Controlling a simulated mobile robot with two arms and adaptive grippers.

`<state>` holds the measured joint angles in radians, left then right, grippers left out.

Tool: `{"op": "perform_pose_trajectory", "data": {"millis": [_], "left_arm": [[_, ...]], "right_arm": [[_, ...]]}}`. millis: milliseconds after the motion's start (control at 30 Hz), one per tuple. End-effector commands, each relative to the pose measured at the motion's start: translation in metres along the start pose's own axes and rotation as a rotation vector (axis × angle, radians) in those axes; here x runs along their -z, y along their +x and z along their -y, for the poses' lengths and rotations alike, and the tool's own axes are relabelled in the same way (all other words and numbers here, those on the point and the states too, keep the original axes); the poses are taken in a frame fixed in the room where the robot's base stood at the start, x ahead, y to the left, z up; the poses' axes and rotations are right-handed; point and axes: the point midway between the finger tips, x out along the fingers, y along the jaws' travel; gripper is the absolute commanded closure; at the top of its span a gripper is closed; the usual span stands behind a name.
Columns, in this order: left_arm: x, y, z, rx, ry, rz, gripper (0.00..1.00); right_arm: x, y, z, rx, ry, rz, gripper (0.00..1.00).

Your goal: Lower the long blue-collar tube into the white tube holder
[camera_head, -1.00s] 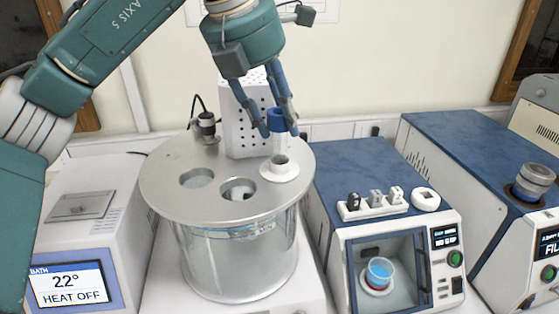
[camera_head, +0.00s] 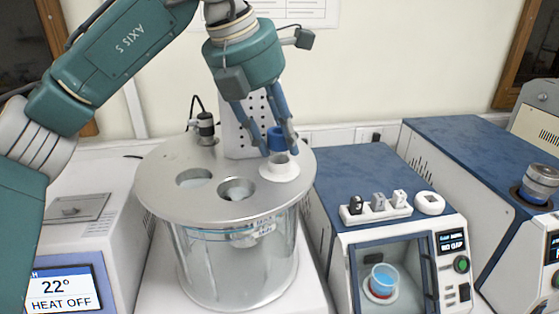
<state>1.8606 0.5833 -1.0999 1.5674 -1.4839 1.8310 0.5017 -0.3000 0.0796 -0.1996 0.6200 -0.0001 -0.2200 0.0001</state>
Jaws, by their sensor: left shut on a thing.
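The long tube's blue collar (camera_head: 277,138) shows between the fingers of my left gripper (camera_head: 277,145). The gripper is shut on it and points down. Only a short length of clear tube shows below the collar, just over the opening of the white tube holder (camera_head: 279,171). The tube looks upright and its lower part is hidden, apparently inside the holder. The holder is a white ring on the right side of the round metal lid (camera_head: 212,207). My right gripper is not in view.
The lid covers a glass bath (camera_head: 236,262) and has two other openings, one empty-looking (camera_head: 194,178) and one (camera_head: 236,190) nearer the front. A black-topped fitting (camera_head: 205,126) and a perforated white column (camera_head: 240,128) stand behind. A blue-topped device (camera_head: 365,177) stands close on the right.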

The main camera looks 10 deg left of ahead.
Motion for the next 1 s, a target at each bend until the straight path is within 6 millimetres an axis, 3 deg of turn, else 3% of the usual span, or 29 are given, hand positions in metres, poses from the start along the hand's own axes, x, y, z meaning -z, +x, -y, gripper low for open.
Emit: {"op": "perform_pose_trajectory", "data": {"millis": [267, 1000], "left_arm": [[0.004, 0.01, -0.001, 0.0, 0.0, 0.0, 1.0], [0.008, 0.019, 0.0, 0.004, 0.0, -0.021, 1.0]], "right_arm": [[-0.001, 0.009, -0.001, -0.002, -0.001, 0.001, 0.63], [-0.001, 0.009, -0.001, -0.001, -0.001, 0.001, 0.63]]}}
